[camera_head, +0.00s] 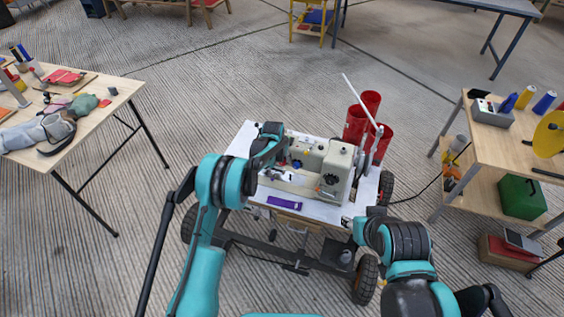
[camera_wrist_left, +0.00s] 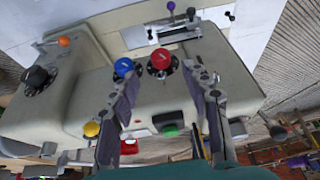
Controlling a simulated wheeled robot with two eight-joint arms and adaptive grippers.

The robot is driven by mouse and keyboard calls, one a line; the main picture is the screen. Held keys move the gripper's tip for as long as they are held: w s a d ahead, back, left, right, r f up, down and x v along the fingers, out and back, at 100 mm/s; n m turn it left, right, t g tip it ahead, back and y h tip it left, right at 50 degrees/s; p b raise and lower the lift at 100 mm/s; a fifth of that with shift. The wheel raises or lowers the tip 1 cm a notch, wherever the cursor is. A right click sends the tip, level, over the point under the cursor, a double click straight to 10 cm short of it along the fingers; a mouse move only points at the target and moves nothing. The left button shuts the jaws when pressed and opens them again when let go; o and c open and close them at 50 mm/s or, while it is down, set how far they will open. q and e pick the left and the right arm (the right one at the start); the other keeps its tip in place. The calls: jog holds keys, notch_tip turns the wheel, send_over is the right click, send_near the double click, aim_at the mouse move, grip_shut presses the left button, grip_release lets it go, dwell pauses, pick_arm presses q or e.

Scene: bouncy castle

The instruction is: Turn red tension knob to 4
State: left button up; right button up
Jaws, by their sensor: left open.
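A cream sewing machine (camera_head: 333,170) stands on a white-topped cart. In the left wrist view, the red knob (camera_wrist_left: 161,59) sits on the machine's face above a dark dial, whose numbers are too small to read. My left gripper (camera_wrist_left: 165,80) is open. Its two fingers point at the machine, and the red knob shows between their tips, with no clear contact. The blue knob (camera_wrist_left: 123,67) is just left of the red one, close to the left finger. My right gripper (camera_head: 348,222) is low at the cart's front right edge, its fingers too small to judge.
A yellow knob (camera_wrist_left: 92,129), a black dial knob (camera_wrist_left: 38,78) and a green button (camera_wrist_left: 170,130) are also on the machine. A purple strip (camera_head: 284,203) lies on the cart top. Red cylinders (camera_head: 356,124) stand behind the machine. Work tables flank the cart, with open floor between.

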aim_at(282, 162)
pick_arm(q)
jog(key=b+x, duration=0.2)
jog(key=x, duration=0.5)
jog(key=shift+w+f+b, duration=0.1)
jog(key=shift+f+b, duration=0.05)
jog(key=shift+b, duration=0.25)
grip_shut()
